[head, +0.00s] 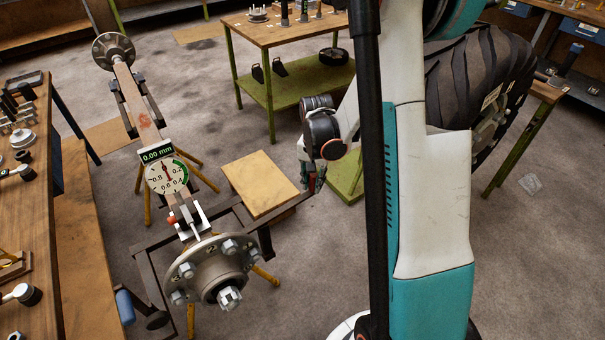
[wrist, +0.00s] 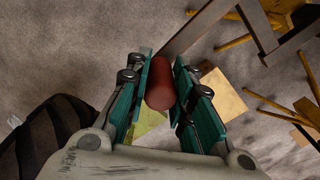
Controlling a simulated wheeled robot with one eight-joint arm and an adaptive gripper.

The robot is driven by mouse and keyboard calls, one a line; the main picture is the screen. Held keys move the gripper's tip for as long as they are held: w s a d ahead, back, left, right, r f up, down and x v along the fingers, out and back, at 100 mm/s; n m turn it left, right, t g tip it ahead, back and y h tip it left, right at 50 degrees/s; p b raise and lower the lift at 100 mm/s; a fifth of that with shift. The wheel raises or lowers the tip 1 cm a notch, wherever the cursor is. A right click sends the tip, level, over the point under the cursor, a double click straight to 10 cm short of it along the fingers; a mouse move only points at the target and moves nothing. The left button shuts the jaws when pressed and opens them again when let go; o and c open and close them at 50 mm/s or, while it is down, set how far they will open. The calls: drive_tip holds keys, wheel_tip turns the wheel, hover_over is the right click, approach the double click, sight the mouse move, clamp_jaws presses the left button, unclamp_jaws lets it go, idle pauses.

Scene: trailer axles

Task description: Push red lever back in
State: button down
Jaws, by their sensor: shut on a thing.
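The red lever's grip (wrist: 161,84) is a dark red cylinder between the two teal fingers of my gripper (wrist: 161,90) in the wrist view. My gripper is shut on it. A flat dark metal bar (wrist: 196,32) runs from the grip toward the upper right. In the head view my gripper (head: 316,180) is at the middle, at the right end of a dark metal frame beside the axle. There the fingers and wrist hide most of the red grip.
A trailer axle (head: 141,105) with a bolted hub (head: 213,268) stands on yellow supports at left, carrying a dial gauge (head: 167,175) reading 0.00 mm. A wooden bench (head: 85,255) lines the left. A large tyre (head: 470,85) stands at right. Grey floor lies open around the frame.

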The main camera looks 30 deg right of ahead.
drive_tip(key=shift+s, duration=0.65)
drive_tip(key=c, duration=1.4)
unclamp_jaws()
drive_tip(key=shift+o, duration=0.2)
wheel_tip(320, 180, up, 12)
